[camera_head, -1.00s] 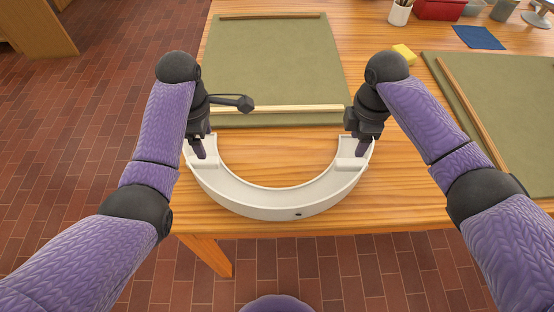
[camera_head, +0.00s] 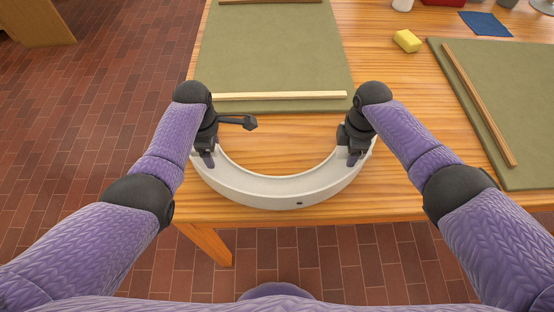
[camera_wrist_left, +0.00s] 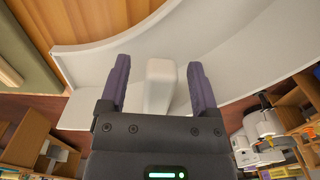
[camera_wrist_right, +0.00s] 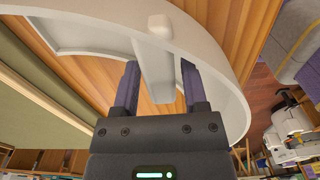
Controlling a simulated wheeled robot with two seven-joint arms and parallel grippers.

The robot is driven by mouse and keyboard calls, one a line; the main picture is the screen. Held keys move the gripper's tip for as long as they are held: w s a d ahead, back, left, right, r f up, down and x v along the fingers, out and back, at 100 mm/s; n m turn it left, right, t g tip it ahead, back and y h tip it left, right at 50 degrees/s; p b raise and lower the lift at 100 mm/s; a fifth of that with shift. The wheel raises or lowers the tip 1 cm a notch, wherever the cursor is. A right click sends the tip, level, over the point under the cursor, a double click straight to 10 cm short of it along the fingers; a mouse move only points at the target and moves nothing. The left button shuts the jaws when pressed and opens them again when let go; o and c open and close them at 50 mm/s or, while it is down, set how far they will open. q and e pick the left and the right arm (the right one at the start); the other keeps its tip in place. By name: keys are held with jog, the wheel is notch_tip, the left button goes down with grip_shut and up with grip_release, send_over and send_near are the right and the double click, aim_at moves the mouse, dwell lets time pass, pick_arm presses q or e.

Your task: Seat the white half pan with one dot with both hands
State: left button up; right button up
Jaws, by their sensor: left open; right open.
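The white half pan (camera_head: 278,190) is a half ring near the table's front edge, its open side facing the far side. One dark dot (camera_head: 300,203) shows on its outer front wall. My left gripper (camera_head: 208,160) is open at the pan's left end. In the left wrist view its fingers (camera_wrist_left: 158,82) stand on both sides of a white grip block (camera_wrist_left: 160,88). My right gripper (camera_head: 353,157) is open at the right end. In the right wrist view its fingers (camera_wrist_right: 160,85) stand on both sides of another white grip block (camera_wrist_right: 158,60). Finger contact cannot be told.
A green board (camera_head: 270,55) with a pale wooden strip (camera_head: 280,96) lies behind the pan. A second green board (camera_head: 510,110) with a wooden strip (camera_head: 478,103) lies at right. A yellow sponge (camera_head: 407,41) and blue cloth (camera_head: 486,24) lie at the back right.

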pick_arm(q)
jog(key=shift+f, duration=0.9)
pick_arm(e)
jog(key=shift+f, duration=0.9)
pick_arm(q)
jog(key=shift+c, duration=0.3)
pick_arm(e)
jog(key=shift+c, duration=0.3)
pick_arm(q)
jog(key=c, duration=0.7)
pick_arm(e)
grip_shut()
pick_arm(q)
grip_shut()
